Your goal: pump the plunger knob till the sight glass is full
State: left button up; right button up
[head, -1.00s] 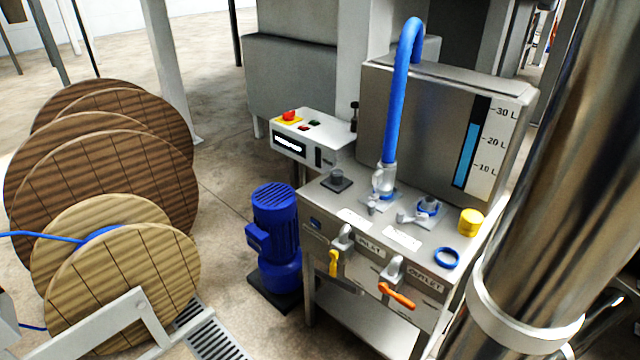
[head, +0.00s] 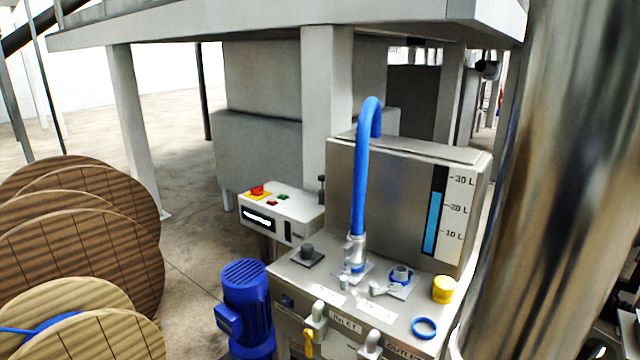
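The sight glass (head: 433,222) is a tall strip on the front of a grey steel tank (head: 376,200), beside a scale marked 10, 20 and 30 L. Blue fills it to between the 20 and 30 L marks; the top part is dark. Another small black knob (head: 321,184) stands upright behind the control box. I cannot tell for certain which is the plunger knob. Neither of my grippers is in view.
A blue hose (head: 361,170) arches from a bench fitting. A valve fitting (head: 400,276), yellow cap (head: 443,289) and blue ring (head: 424,328) are on the bench. A control box (head: 275,215), blue motor (head: 246,305), wooden reels (head: 75,235) and large shiny cylinder (head: 545,180) stand around it.

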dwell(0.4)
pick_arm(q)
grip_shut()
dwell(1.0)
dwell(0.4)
